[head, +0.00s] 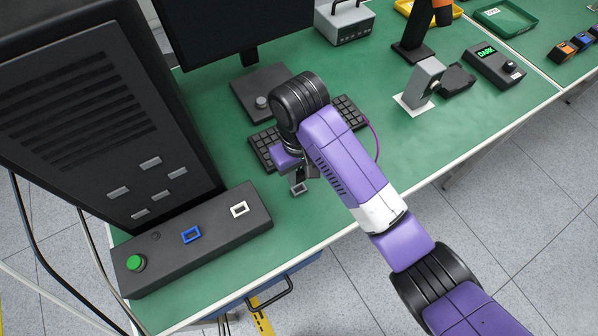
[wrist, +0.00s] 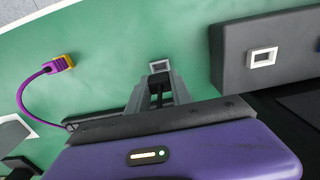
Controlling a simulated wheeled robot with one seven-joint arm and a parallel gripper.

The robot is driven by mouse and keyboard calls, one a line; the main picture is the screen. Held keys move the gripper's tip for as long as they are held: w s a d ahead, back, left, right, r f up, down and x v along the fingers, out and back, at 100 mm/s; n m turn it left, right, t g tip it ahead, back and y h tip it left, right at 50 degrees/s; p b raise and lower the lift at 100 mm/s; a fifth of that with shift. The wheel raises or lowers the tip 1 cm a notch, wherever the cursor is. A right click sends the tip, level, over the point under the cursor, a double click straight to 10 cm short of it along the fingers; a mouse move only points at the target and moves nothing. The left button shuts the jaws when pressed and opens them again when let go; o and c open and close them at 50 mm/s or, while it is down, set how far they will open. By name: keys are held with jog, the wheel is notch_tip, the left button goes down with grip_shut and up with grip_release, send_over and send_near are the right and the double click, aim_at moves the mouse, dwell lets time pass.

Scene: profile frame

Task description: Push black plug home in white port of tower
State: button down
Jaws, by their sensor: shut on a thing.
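The tower (head: 95,110) is a tall dark case at the left of the head view. A low dark panel at its foot bears the white port (head: 239,209), a white rectangular frame that also shows in the wrist view (wrist: 263,57). My gripper (head: 300,176) is above the bench, to the right of the white port and apart from it. In the wrist view my gripper (wrist: 160,82) is shut on the black plug (wrist: 159,66), whose grey-rimmed end shows beyond the fingertips.
The panel also has a blue port (head: 192,235) and a green button (head: 136,263). A keyboard (head: 265,150) lies behind my gripper. A purple cable ends in a yellow-tipped plug (wrist: 61,63). Green bench surface (head: 310,215) is clear between gripper and panel.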

aim_at(299, 174)
jog(key=shift+r, duration=1.5)
jog(key=shift+s+a, duration=1.45)
jog(key=shift+a, duration=0.7)
jog(key=shift+s+a, duration=1.4)
jog(key=shift+a, duration=0.7)
jog(key=shift+s+a, duration=1.45)
jog(key=shift+a, duration=0.7)
jog(key=shift+f+b, duration=0.4)
jog(key=shift+f, duration=0.7)
jog(key=c, duration=1.1)
grip_release()
jog(key=shift+o, duration=0.2)
